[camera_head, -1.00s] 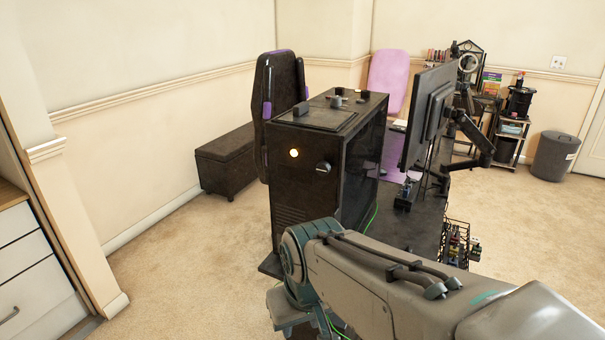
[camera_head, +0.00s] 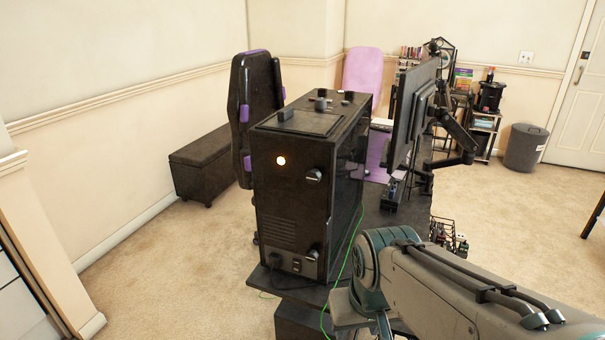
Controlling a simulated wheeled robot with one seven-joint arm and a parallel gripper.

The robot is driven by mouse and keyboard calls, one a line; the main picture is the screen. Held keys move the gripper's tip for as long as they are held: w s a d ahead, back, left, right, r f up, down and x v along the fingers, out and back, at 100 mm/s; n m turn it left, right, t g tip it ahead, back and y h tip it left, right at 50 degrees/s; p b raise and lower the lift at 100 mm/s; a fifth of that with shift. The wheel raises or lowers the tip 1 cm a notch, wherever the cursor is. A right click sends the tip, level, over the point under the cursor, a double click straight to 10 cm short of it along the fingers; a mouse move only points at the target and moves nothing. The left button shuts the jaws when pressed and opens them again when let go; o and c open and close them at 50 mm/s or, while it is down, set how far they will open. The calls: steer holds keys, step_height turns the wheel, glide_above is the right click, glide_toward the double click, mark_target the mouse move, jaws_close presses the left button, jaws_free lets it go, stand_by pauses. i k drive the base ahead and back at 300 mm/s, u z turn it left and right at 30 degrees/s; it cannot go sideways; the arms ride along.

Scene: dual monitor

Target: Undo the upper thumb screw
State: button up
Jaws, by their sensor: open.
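A dark PC tower (camera_head: 285,205) stands upright on a black desk, its narrow face toward me. The upper thumb screw (camera_head: 314,176) is a dark knob with a light rim near the top right edge of that face. A similar lower thumb screw (camera_head: 312,255) sits near the bottom right edge. Both are in place against the case. My arm is at the lower right, its bent joint in front of the desk and clear of the upper screw. My gripper is out of the picture, below or hidden by the arm.
A green cable (camera_head: 347,262) hangs beside the tower, near my arm. A monitor (camera_head: 410,115) on an arm stands right of the tower. A chair (camera_head: 257,105) and dark bench (camera_head: 203,163) are behind. Carpet is open at left.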

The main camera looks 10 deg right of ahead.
mark_target(313, 176)
steer(key=k, duration=0.5)
steer(key=z, duration=1.1)
steer(key=i, duration=1)
steer(key=u, duration=1.9)
